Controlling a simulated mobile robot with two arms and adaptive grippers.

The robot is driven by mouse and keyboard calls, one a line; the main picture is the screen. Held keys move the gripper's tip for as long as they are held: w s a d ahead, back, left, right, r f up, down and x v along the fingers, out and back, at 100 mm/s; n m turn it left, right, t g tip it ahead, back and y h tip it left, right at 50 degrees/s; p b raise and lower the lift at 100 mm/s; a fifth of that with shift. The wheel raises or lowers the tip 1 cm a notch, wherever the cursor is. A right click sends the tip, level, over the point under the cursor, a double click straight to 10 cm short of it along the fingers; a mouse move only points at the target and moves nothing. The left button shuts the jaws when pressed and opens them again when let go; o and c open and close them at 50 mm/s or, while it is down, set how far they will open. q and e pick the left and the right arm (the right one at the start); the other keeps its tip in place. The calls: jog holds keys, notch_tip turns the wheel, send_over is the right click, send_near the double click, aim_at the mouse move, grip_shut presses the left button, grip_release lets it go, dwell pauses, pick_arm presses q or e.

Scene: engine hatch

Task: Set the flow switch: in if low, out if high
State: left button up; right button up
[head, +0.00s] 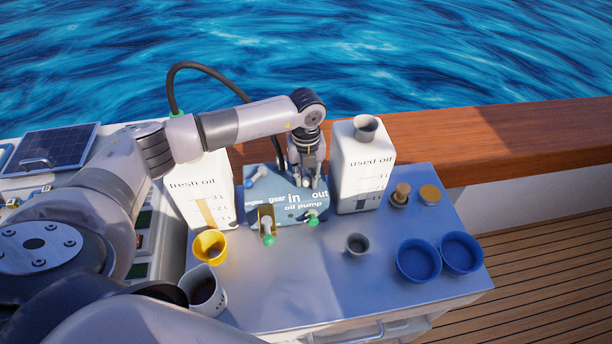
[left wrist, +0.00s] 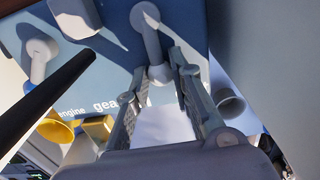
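The blue-grey oil pump (head: 262,207) stands between the two oil cans, with "engine", "gear", "in" and "out" on its face. My left gripper (head: 308,180) points down over its "in/out" side. In the left wrist view, the grey flow switch lever (left wrist: 152,35) has its round end close to the tips of my left gripper (left wrist: 165,80). The fingers are apart, and I see no clear grip on it. In the head view the gripper hides most of this lever. The lever's exact setting is hard to tell. My right gripper is not in view.
The fresh oil can (head: 190,165) has a brown gauge strip; the used oil can (head: 360,160) shows dark only near its bottom. A yellow cup (head: 210,247), a grey cup (head: 357,244) and blue bowls (head: 418,262) stand on the metal counter (head: 300,300). A black hose (head: 222,74) arches behind.

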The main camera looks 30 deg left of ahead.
aim_at(294, 183)
pick_arm(q)
grip_shut()
jog(key=m+b, duration=0.1)
jog(key=a+m+b, duration=0.1)
jog(key=m, duration=0.1)
jog(key=a+m+b, duration=0.1)
jog(key=b, duration=0.1)
jog(key=shift+s+f+m, duration=0.15)
jog(key=shift+s+m, duration=0.25)
jog(key=shift+s+a+m+b, duration=0.1)
jog(key=shift+a+m+b, duration=0.45)
jog(key=shift+m+b, duration=0.5)
jog(key=shift+a+r+m+b, duration=0.2)
jog(key=shift+a+m+b, duration=0.4)
jog(key=shift+m, duration=0.45)
jog(key=shift+d, duration=0.1)
jog(key=o, duration=0.6)
grip_release()
